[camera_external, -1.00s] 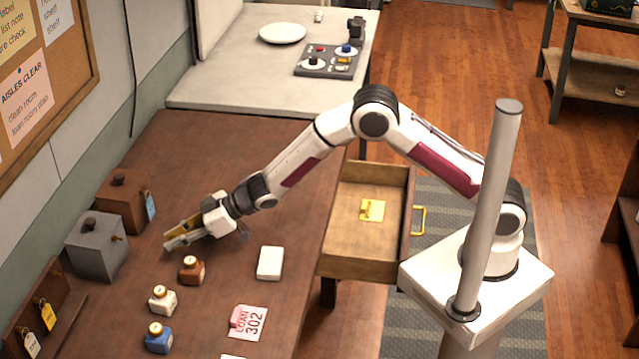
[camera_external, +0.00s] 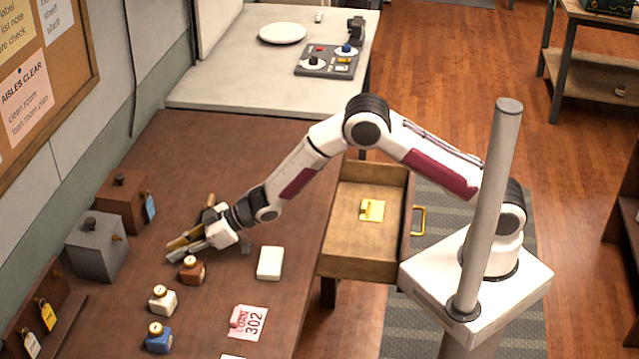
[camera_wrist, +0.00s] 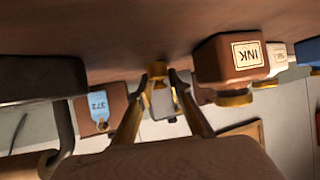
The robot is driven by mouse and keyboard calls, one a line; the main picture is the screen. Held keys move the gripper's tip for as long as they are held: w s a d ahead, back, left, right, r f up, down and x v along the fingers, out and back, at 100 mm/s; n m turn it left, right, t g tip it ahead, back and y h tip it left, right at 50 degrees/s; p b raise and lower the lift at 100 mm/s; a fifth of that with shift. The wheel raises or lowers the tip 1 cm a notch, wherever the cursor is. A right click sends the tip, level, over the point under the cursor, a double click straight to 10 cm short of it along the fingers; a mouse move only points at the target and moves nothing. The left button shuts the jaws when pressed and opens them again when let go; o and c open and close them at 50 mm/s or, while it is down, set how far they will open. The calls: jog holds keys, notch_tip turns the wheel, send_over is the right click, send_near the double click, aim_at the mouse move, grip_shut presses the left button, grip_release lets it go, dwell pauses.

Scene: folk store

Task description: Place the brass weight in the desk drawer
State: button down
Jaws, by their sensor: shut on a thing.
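My gripper (camera_external: 176,251) is low over the far left part of the brown desk, beside the brown ink bottle. In the wrist view, the small brass weight (camera_wrist: 157,69) sits between the tips of my gripper (camera_wrist: 160,82), which is shut on it. The fingers hide the weight in the external view. The wooden desk drawer (camera_external: 345,258) stands pulled open at the desk's right side, with a brass handle on its front. A yellow square with a small yellow piece (camera_external: 372,210) lies inside it.
A brown ink bottle (camera_external: 192,271) is close to my gripper; cream (camera_external: 162,300) and blue (camera_external: 158,338) bottles stand nearer. Grey (camera_external: 97,247) and brown (camera_external: 122,205) boxes stand by the wall. A white block (camera_external: 270,263) and loan card (camera_external: 248,322) lie toward the drawer.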

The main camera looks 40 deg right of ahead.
jog(key=c, duration=2.1)
grip_release()
jog(key=shift+c, duration=0.2)
jog(key=shift+r, duration=0.2)
jog(key=shift+v, duration=6)
